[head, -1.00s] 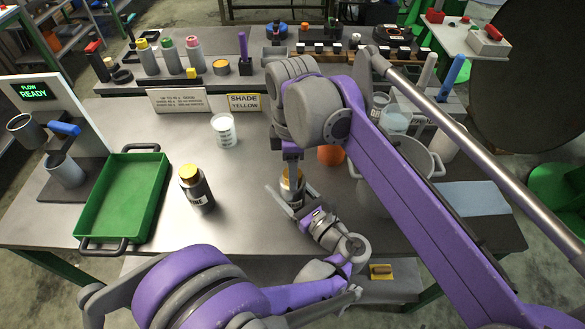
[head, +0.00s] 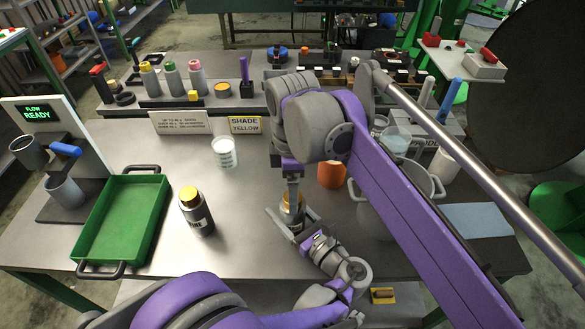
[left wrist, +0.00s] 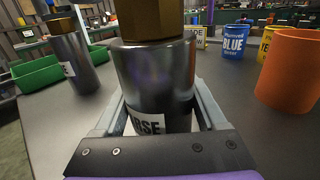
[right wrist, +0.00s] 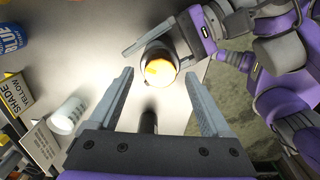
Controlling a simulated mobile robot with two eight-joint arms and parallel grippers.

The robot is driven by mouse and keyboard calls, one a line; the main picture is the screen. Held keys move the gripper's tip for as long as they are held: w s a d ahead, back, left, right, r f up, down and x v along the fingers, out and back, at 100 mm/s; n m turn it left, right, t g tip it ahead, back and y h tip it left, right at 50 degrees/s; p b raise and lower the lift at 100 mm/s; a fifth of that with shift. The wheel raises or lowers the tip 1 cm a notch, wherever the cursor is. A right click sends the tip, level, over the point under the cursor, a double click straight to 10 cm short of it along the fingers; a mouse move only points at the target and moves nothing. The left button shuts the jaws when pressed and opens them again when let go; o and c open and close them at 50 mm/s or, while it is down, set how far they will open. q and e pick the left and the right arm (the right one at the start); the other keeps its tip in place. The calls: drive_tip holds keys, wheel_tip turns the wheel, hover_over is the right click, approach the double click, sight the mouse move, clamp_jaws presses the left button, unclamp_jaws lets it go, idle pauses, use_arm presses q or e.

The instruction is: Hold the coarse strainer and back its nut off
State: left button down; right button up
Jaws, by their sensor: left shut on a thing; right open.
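The coarse strainer (left wrist: 155,75) is a dark metal cylinder with a label ending in "RSE". It stands upright in my left gripper (head: 291,222), which is shut around its lower body. Its brass-coloured nut (left wrist: 148,18) sits on top and also shows in the head view (head: 292,197). My right gripper (right wrist: 158,85) is open, pointing down above the strainer. In the right wrist view the nut (right wrist: 160,70) lies beyond and between the open fingertips. I cannot tell how close the fingers are to it.
The other strainer (head: 197,212), yellow-topped, stands left on the table. A green tray (head: 85,235) is further left. A white cup (head: 222,152), an orange cup (head: 331,175) and a large pot (head: 420,183) stand around. A shade sign (head: 245,125) stands behind.

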wheel_tip(320, 180, up, 10)
drive_tip(key=shift+r, duration=0.2)
idle(0.3)
use_arm(q)
unclamp_jaws()
